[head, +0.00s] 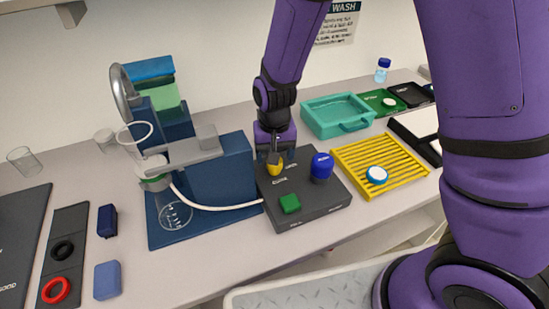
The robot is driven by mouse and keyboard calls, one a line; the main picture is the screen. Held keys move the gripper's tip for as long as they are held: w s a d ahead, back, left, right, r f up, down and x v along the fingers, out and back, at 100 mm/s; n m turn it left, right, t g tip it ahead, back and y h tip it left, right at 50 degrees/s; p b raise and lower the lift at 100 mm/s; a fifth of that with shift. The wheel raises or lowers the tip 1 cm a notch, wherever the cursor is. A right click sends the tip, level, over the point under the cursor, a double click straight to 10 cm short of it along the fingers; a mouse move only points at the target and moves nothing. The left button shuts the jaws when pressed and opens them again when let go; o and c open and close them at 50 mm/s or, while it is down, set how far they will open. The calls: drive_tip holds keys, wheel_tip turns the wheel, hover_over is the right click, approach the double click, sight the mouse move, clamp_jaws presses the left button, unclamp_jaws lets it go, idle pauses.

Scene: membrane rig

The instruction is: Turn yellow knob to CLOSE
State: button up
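The yellow knob (274,169) sits at the back left of a dark grey control box (318,208) in the middle of the bench. My gripper (273,156) points down right at the knob and covers its top and back. Its fingers are small and dark here, and I cannot tell whether they are closed on the knob or only around it. The lettering near the knob is too small to read, so the knob's setting is unclear.
A blue knob (321,166) and a green button (290,203) share the box. A blue rig (222,170) with a flask (176,215) and white tube stands close on the left. A yellow slotted rack (358,158) lies on the right, a teal tray (337,114) behind.

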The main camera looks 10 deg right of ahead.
wheel_tip(320, 180, up, 9)
drive_tip(key=shift+f, duration=0.15)
idle(0.5)
drive_tip(key=s+d+r+t+y, duration=0.1)
drive_tip(key=s+d+r, duration=0.2)
drive_tip(key=d+r, duration=0.3)
drive_tip(key=s+d+r+t, duration=0.1)
drive_tip(key=s+d+r, duration=0.2)
drive_tip(key=d+r, duration=0.35)
drive_tip(key=s+d+r+t, duration=0.1)
drive_tip(key=s+d+r, duration=0.2)
drive_tip(key=s, duration=0.4)
drive_tip(key=s+d+r+t+h, duration=0.1)
drive_tip(key=s+d+r+t, duration=0.1)
drive_tip(key=s+d+r, duration=0.2)
wheel_tip(320, 180, up, 2)
drive_tip(key=s, duration=0.2)
drive_tip(key=shift+s+r, duration=0.15)
drive_tip(key=shift+s, duration=0.2)
drive_tip(key=shift+d, duration=0.1)
